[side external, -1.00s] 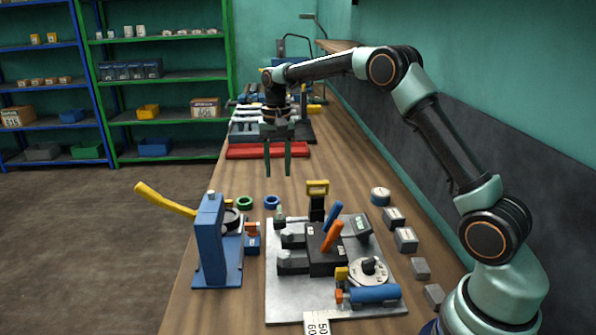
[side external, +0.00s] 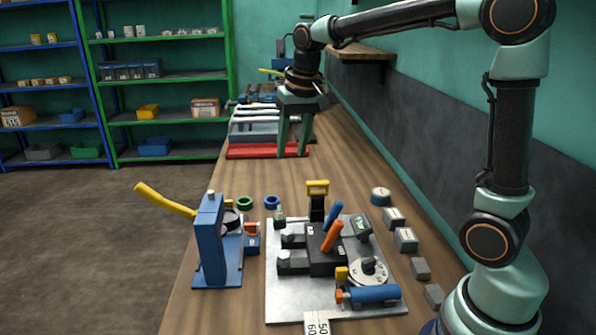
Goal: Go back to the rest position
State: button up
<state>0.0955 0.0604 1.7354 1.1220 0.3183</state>
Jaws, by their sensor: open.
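My gripper (side external: 292,155) hangs over the far part of the wooden bench (side external: 222,188), its two fingers pointing down and apart with nothing between them. Behind the fingers is a red tray (side external: 245,151). My arm reaches from the right, with its upper links high in the picture. Nearer the camera, a grey metal plate (side external: 285,312) carries a dark block with a blue lever (side external: 333,213) and an orange lever (side external: 331,237). My gripper is above and behind this plate, apart from it.
A blue press (side external: 209,240) with a yellow handle (side external: 165,199) stands left of the plate. Several small grey blocks (side external: 405,239) line its right side. Green ring (side external: 245,202) and blue ring (side external: 272,202) lie behind. The wall is on the right.

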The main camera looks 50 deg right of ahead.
jog(key=s+a+f+n+t, duration=0.1)
jog(key=s+a+n, duration=0.1)
jog(key=s, duration=0.5)
jog(key=s+a+n+t, duration=0.2)
jog(key=s, duration=0.5)
jog(key=shift+f+n, duration=0.4)
